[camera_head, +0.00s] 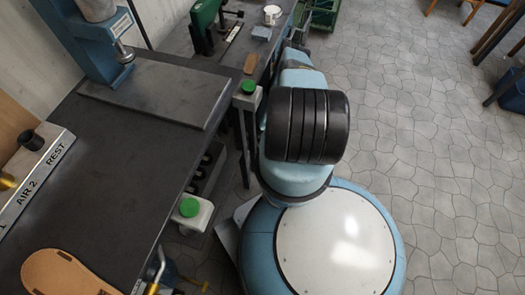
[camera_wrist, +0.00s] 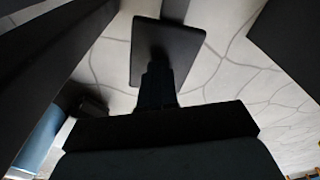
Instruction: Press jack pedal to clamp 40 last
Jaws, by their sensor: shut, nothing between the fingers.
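In the wrist view a dark, flat rectangular pedal plate (camera_wrist: 166,42) lies over the pale stone floor, with a dark bar running from its far edge. My gripper (camera_wrist: 158,68) is shut and empty. Its fingertips overlap the near part of the plate in the picture; I cannot tell whether they touch it. In the head view my gripper and the pedal are hidden beside the bench. I cannot make out a last marked 40 in either view.
A blue press (camera_head: 90,45) stands at the back, and a tan sole (camera_head: 65,275) lies in front. Open stone floor (camera_head: 430,130) lies to the right.

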